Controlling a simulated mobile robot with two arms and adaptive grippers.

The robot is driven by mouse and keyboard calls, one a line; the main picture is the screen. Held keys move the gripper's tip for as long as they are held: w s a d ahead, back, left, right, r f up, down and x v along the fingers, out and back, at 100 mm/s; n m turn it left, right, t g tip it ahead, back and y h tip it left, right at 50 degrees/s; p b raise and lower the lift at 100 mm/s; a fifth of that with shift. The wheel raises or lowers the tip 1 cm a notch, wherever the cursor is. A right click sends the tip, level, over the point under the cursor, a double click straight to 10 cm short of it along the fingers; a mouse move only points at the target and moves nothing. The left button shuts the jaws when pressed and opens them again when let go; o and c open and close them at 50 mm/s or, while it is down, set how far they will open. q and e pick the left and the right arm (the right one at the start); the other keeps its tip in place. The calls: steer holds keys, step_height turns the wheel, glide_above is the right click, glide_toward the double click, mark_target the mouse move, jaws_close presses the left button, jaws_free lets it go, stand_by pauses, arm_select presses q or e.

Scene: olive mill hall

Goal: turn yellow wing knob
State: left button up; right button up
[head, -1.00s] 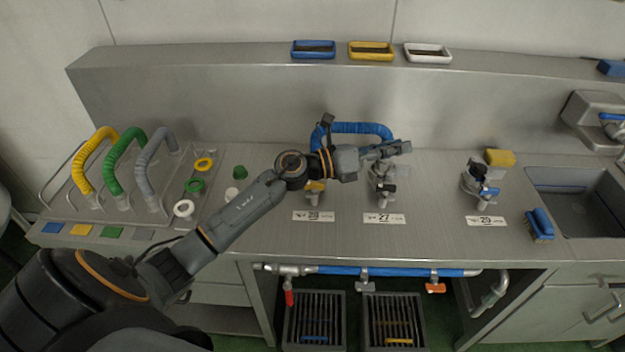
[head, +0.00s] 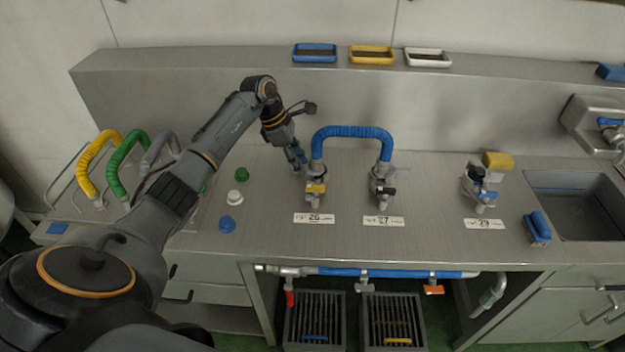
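The yellow wing knob (head: 316,188) is on the front of the valve (head: 313,200) behind the label 26. My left gripper (head: 299,166) points down just behind and to the left of that valve, close to its top. I cannot tell whether it touches the valve. Its fingers are small and seen edge-on, so their opening is unclear. A blue hose (head: 352,131) arches from valve 26 to the valve with a black knob (head: 386,190) behind label 27. My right gripper is not in view.
Another valve (head: 480,185) stands at label 29, with a yellow block (head: 497,160) behind it. A blue brush (head: 538,227) lies by the sink (head: 590,200). Green, white and blue caps (head: 228,224) stand on the counter left of valve 26. Hoses stand at the far left.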

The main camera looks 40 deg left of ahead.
mark_target(315, 190)
arm_select(q)
steer(key=p+x, duration=0.2)
steer(key=x, duration=0.5)
steer(key=shift+d+f, duration=0.15)
steer(key=shift+f, duration=0.1)
steer(key=shift+w+d+f, duration=0.15)
steer(key=shift+f, duration=0.45)
jaws_close()
